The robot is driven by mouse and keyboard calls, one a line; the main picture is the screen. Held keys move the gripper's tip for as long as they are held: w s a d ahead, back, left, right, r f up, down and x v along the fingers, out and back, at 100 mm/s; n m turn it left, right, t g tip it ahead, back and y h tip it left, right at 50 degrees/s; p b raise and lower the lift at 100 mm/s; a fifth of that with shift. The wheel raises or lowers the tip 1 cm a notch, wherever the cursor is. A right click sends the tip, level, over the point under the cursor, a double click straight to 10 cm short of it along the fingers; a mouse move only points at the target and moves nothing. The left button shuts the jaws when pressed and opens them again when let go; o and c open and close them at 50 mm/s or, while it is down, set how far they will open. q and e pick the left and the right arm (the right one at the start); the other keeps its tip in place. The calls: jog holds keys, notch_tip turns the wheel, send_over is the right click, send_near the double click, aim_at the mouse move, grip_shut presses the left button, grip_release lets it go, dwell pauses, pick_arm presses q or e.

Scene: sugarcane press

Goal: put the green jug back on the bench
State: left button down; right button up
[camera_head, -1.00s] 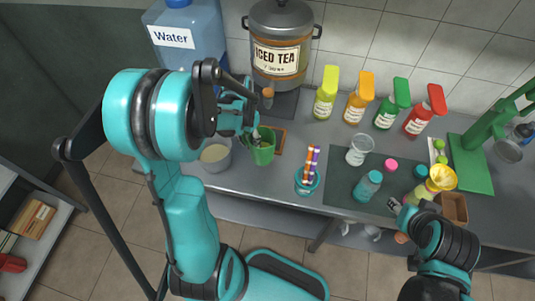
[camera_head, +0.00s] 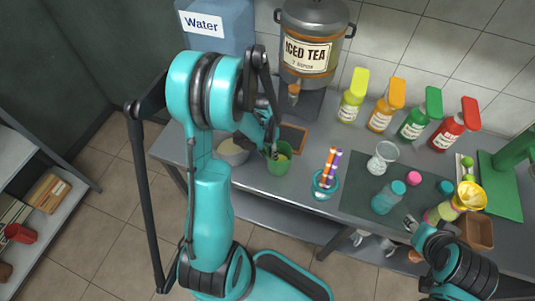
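The green jug (camera_head: 279,162) is upright, with something pale yellow inside, at the bench's front edge (camera_head: 257,177). My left gripper (camera_head: 271,148) is at the jug's upper left rim and appears shut on it. The arm hides part of the grip. I cannot tell whether the jug's base touches the bench. My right gripper (camera_head: 411,224) is low at the right, beside a yellow-green bottle (camera_head: 440,213) under a yellow funnel (camera_head: 468,196). Its fingers are too small to read.
A grey bowl (camera_head: 233,154) stands left of the jug, a brown board (camera_head: 293,140) behind it. The iced tea dispenser (camera_head: 309,55) and water container (camera_head: 215,30) stand at the back. A teal holder with sticks (camera_head: 325,184) is to the right, then a dark mat (camera_head: 352,202).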

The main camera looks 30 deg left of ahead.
pick_arm(q)
jog(key=shift+f, duration=0.15)
jog(key=c, duration=0.9)
grip_release()
jog(key=shift+o, duration=0.2)
